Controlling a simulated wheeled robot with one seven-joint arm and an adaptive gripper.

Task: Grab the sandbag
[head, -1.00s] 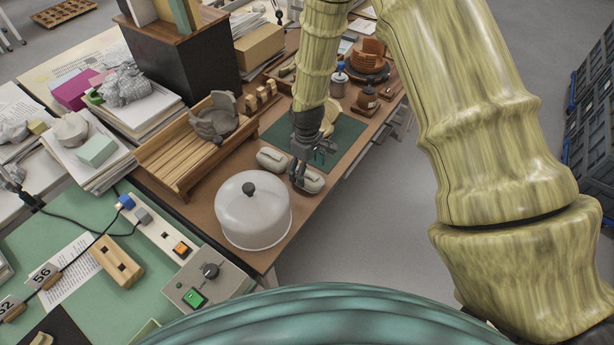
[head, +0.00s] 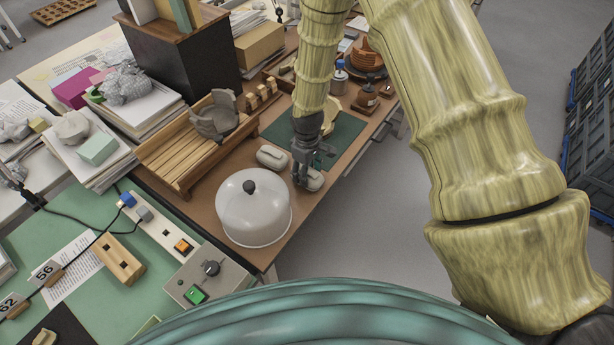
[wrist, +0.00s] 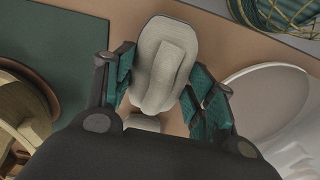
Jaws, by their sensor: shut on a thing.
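One pale grey sandbag (head: 315,181) is at the table's right edge, partly hidden by my gripper (head: 301,182) in the head view. In the wrist view the same sandbag (wrist: 163,58) lies lengthwise between the two teal-padded fingers of my gripper (wrist: 160,80), which is shut on it. I cannot tell whether it is clear of the tabletop. A second pale sandbag (head: 271,157) rests on the brown table just left of my gripper; a small part of it (wrist: 143,122) shows in the wrist view.
A white dome with a dark knob (head: 253,208) stands close by, nearer my body. A green mat (head: 345,135) lies beyond my gripper. A slatted wooden rack (head: 182,158) with grey sherds (head: 214,119) stands left. The table's right edge drops to open floor.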

